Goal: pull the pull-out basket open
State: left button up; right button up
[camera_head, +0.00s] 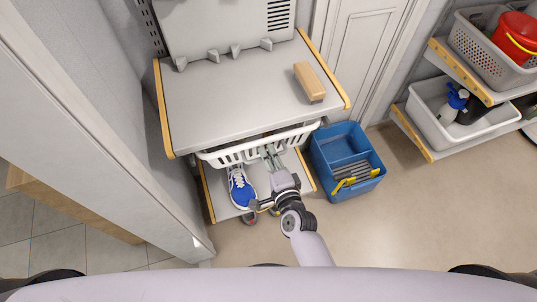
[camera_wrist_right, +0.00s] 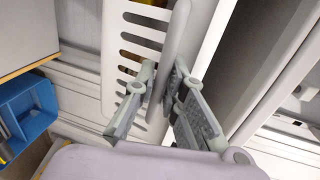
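The white slatted pull-out basket (camera_head: 222,157) hangs under the grey top shelf, with its front rim showing just past the shelf's edge. My right gripper (camera_head: 272,158) reaches up to the front rim, right of its middle. In the wrist view, the basket's slatted front (camera_wrist_right: 125,45) is upright and its rim runs between the two fingers of my right gripper (camera_wrist_right: 166,75). The fingertips are close together on either side of the rim and look shut on it. Most of the basket's inside is hidden by the shelf. My left gripper is out of view.
A wooden block (camera_head: 309,82) lies on the grey shelf (camera_head: 225,95). A blue-and-white shoe (camera_head: 240,188) stands on the lower shelf beneath the basket. A blue crate (camera_head: 345,150) stands on the floor to the right. Floor in front at right is clear.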

grip_shut()
dwell(0.4)
